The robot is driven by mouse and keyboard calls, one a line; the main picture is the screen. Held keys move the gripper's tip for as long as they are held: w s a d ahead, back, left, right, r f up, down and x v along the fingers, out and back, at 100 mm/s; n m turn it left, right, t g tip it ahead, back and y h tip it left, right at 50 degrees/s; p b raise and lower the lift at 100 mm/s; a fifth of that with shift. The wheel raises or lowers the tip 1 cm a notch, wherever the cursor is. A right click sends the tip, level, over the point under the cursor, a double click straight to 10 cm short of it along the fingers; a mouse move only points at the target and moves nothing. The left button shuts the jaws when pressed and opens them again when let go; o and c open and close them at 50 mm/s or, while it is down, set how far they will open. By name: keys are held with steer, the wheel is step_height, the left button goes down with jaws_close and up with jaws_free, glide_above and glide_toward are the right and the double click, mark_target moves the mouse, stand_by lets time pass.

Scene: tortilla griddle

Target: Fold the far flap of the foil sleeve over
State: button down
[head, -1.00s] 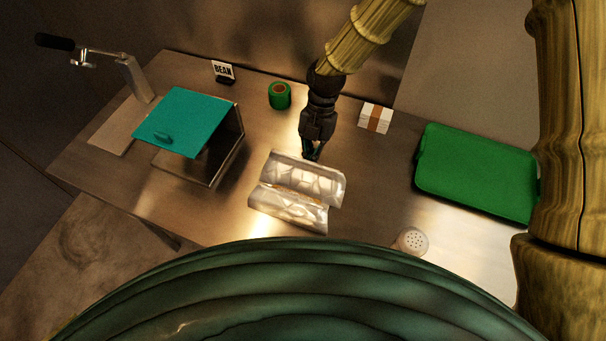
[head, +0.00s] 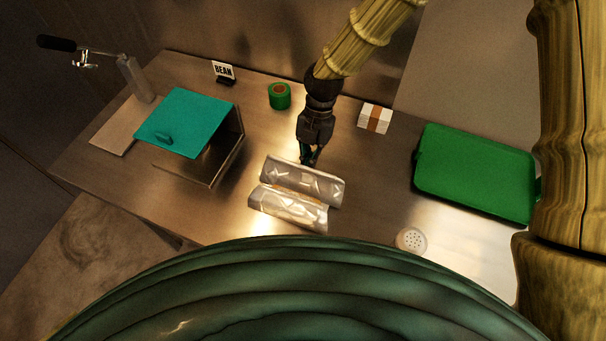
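The foil sleeve (head: 290,213) lies on the steel table in front of me, silvery and crinkled, with a tan strip showing along its middle. Its far flap (head: 303,178) stands as a raised, ridged band along the far side. The near side forms a second band, parallel to it. My gripper (head: 310,160) points down at the far edge of the far flap, touching or very close to it. The fingers are small and dark here, and their opening is not clear.
A teal-lidded steel box (head: 187,122) and a press with a black handle (head: 135,78) stand at left. Green tape (head: 280,96), a BEAN sign (head: 223,71) and a banded white stack (head: 375,118) lie behind. A green tray (head: 475,172) and shaker (head: 411,241) are at right.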

mark_target(304, 172)
steer(key=shift+s, duration=0.15)
steer(key=shift+s+a+r, duration=0.15)
steer(key=shift+s+a, duration=0.05)
steer(key=shift+s, duration=0.25)
stand_by(0.5)
steer(key=shift+s+a+p, duration=0.1)
steer(key=shift+s+p, duration=0.25)
steer(key=shift+s, duration=0.25)
steer(key=shift+s+a, duration=0.2)
steer(key=shift+s, duration=0.15)
